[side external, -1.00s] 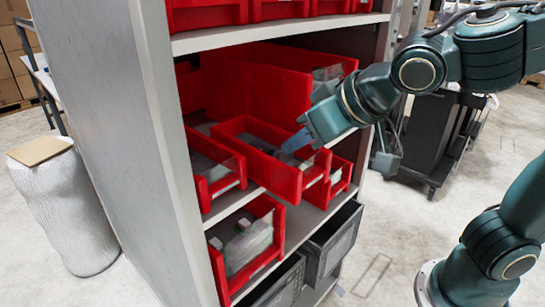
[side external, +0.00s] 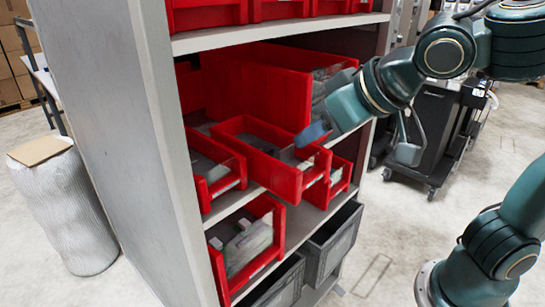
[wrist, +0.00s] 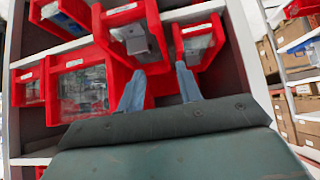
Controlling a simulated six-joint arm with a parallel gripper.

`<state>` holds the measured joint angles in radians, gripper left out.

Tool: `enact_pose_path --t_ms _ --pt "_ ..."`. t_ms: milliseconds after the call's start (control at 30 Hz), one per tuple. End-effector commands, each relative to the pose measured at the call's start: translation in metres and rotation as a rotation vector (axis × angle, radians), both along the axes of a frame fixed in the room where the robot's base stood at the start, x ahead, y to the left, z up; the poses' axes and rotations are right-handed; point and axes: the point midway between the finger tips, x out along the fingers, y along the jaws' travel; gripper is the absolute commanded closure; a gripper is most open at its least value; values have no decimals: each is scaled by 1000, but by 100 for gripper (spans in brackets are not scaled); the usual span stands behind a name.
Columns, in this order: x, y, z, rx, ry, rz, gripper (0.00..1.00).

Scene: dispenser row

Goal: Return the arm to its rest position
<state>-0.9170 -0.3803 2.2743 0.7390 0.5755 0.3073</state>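My gripper (side external: 314,134) is in front of the shelf at the height of the middle bins, just outside the pulled-out red bin (side external: 292,182). In the wrist view my gripper (wrist: 160,84) shows two blue-grey fingers spread apart with nothing between them. It is open and empty. The rest of my arm reaches in from the right side of the side view. A red bin with a grey item inside (wrist: 135,42) lies ahead of the fingers in the wrist view.
The grey shelf (side external: 110,130) holds several red bins. A lower red bin (side external: 262,212) holds bagged items. Grey crates (side external: 330,245) stick out at the bottom. A black cart (side external: 428,135) stands behind my arm.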

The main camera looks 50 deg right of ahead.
Motion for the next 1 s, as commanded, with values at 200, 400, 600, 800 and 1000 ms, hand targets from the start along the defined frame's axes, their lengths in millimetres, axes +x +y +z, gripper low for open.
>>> enact_pose_path --t_ms 200,400,600,800,1000 --pt "-5 -23 -7 0 42 -14 65" --pt "-17 -53 -17 2 102 -21 65" --pt "-36 -79 -28 5 161 -19 65" --pt "-59 -99 -38 7 210 -14 65" --pt "-83 -111 -48 7 251 -2 65"
